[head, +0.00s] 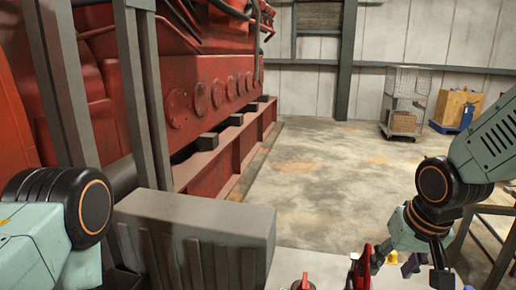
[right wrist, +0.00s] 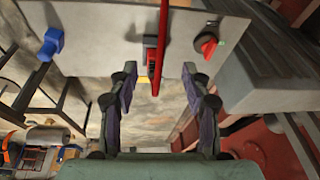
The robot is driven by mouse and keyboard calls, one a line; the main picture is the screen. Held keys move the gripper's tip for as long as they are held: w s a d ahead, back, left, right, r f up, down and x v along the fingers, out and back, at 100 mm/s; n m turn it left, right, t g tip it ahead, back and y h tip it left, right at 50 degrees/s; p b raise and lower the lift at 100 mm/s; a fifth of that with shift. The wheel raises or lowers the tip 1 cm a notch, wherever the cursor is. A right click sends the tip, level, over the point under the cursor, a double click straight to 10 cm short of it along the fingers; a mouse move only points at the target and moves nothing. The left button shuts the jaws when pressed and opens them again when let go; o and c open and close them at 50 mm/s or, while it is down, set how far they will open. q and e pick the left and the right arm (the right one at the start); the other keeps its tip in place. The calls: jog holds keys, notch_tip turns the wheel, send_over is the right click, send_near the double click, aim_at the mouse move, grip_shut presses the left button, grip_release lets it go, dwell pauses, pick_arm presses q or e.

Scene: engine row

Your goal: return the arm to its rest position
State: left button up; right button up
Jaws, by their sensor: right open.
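My right gripper (head: 408,268) hangs at the lower right in the head view, its fingers pointing down. In the right wrist view its two fingers (right wrist: 159,76) stand wide apart with nothing held between them. A red lever (head: 362,270) stands just left of it on a pale grey panel (head: 330,262). In the right wrist view the lever (right wrist: 163,45) shows just beyond the fingertips, apart from them as far as I can tell. My left arm shows at the lower left in the head view; its gripper is out of the picture.
A red rotary knob (head: 304,284) and a blue knob (right wrist: 50,42) sit on the panel. A grey ribbed box (head: 200,225) stands left of it, before a large red engine (head: 200,100). A wire cage cart (head: 405,100) stands far back. The concrete floor between is clear.

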jog(key=s+a+f+n+t+b, duration=0.1)
jog(key=s+f+b, duration=0.2)
jog(key=f, duration=0.9)
jog(key=s+a+f+t+b, duration=0.1)
jog(key=s+f+b, duration=0.2)
jog(key=f, duration=0.9)
jog(key=s+f+g+b, duration=0.2)
jog(key=s+f, duration=0.5)
jog(key=s, duration=0.3)
jog(key=s+f+g+b, duration=0.2)
jog(key=s+f+g, duration=0.1)
jog(key=s+f, duration=0.5)
jog(key=s, duration=0.2)
jog(key=shift+s+f, duration=0.2)
jog(key=shift+s, duration=0.2)
jog(key=shift+d, duration=0.1)
